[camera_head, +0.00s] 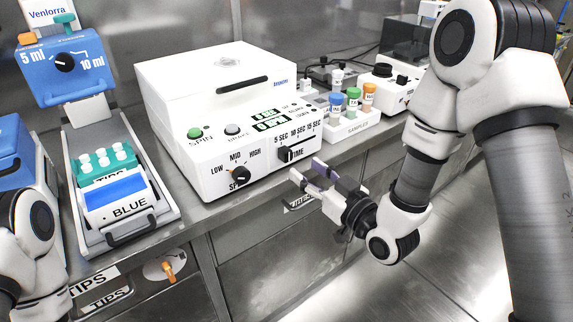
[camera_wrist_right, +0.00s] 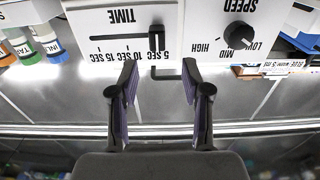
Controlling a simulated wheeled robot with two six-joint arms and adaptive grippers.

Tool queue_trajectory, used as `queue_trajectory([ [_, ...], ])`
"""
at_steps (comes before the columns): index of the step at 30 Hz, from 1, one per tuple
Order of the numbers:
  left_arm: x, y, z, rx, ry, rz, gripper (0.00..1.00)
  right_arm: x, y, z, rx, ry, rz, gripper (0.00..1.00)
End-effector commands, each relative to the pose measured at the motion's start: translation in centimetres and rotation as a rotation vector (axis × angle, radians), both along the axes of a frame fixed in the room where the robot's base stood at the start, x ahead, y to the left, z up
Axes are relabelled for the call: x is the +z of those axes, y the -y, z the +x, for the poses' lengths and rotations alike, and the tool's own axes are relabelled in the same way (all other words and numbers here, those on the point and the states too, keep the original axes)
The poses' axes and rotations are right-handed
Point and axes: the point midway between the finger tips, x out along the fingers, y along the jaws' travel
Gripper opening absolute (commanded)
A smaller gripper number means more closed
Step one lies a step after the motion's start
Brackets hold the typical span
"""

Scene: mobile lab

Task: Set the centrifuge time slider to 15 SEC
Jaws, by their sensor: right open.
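The white centrifuge (camera_head: 215,85) stands on the metal bench. Its time slider (camera_head: 284,155) is a small black knob on the front panel, under the 5 SEC, 10 SEC and 15 SEC marks. In the right wrist view, upside down, the slider knob (camera_wrist_right: 157,38) is at the 5 SEC end of its slot. My right gripper (camera_head: 306,169) is open and empty, in front of and below the slider, apart from it. In the right wrist view the gripper (camera_wrist_right: 159,68) has its fingers spread, with the slider ahead between them. Only part of my left arm shows at lower left; its gripper is not visible.
The speed knob (camera_head: 241,175) is left of the slider on the same panel. A white sample rack (camera_head: 351,128) with several capped tubes stands right of the centrifuge. A blue tip box (camera_head: 117,195) is at left. Free space lies before the bench front.

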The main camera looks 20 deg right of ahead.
Motion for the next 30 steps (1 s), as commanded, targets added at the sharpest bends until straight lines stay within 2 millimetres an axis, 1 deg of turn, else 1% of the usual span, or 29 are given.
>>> queue_trajectory([
  [1, 0.3, 0.0, 0.0, 0.0, 0.001, 0.0, 0.0, 0.1, -0.3, 0.7, 0.001, -0.001, -0.004, 0.48],
  [6, 0.5, 0.0, 0.0, -0.001, 0.001, 0.0, 0.0, 0.1, -1.5, 3.8, 0.002, 0.0, -0.005, 0.48],
  [10, 0.6, 0.0, 0.0, -0.001, 0.001, 0.0, 0.0, 0.1, -2.1, 5.8, 0.0, -0.003, -0.003, 0.48],
  [13, 0.6, 0.0, 0.0, 0.0, 0.001, 0.0, 0.0, 0.0, -2.4, 6.5, -0.001, -0.004, -0.001, 0.48],
  [20, 0.5, 0.0, 0.0, 0.0, 0.001, 0.0, 0.0, 0.0, -2.4, 6.7, -0.002, -0.006, 0.0, 0.48],
  [21, 0.5, 0.0, 0.0, -0.001, 0.001, 0.0, 0.0, 0.0, -2.4, 6.7, -0.002, -0.006, 0.0, 0.34],
  [23, 0.5, 0.0, 0.0, -0.001, 0.001, 0.0, 0.0, 0.0, -2.4, 6.7, -0.002, -0.006, 0.0, 0.12],
  [24, 0.5, 0.0, 0.0, -0.001, 0.001, 0.0, 0.0, 0.0, -2.4, 6.6, -0.002, -0.006, 0.0, 0.0],
  [30, 0.5, 0.0, 0.0, -0.001, 0.001, 0.0, 0.0, 0.0, -2.4, 6.6, -0.002, -0.006, -0.001, 0.0],
])
